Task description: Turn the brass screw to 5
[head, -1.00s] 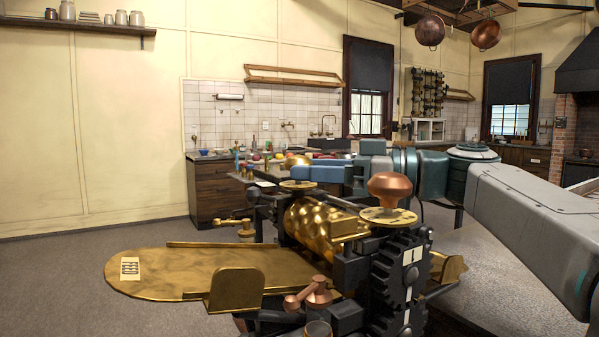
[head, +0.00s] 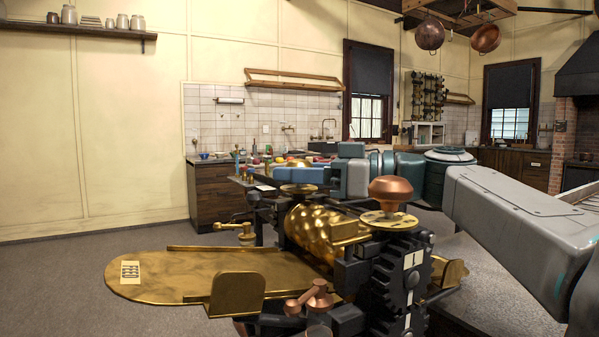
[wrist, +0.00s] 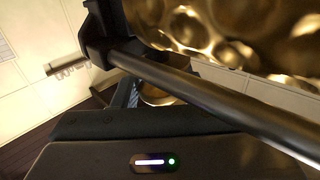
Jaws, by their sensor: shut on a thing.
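The drop roller has two screws on top. The brass screw (head: 298,163) is at the far end, with only a little of its knob showing above my gripper. Its brass dial (head: 298,189) shows below, its figures too small to read. My gripper (head: 299,174), blue-grey, reaches in from the right at knob height and is shut on the brass screw. Its fingertips are mostly hidden in the head view. In the wrist view, a finger of my gripper (wrist: 130,92) shows beside a round brass part (wrist: 158,95). The copper-knobbed screw (head: 390,190) stands at the near end, untouched.
The dimpled brass roller (head: 312,222) lies between the screws, close to my wrist. A black bar (wrist: 200,88) crosses the wrist view. Dark gears (head: 402,285) and a copper crank (head: 312,298) are at the near end. A brass plate (head: 150,275) extends left.

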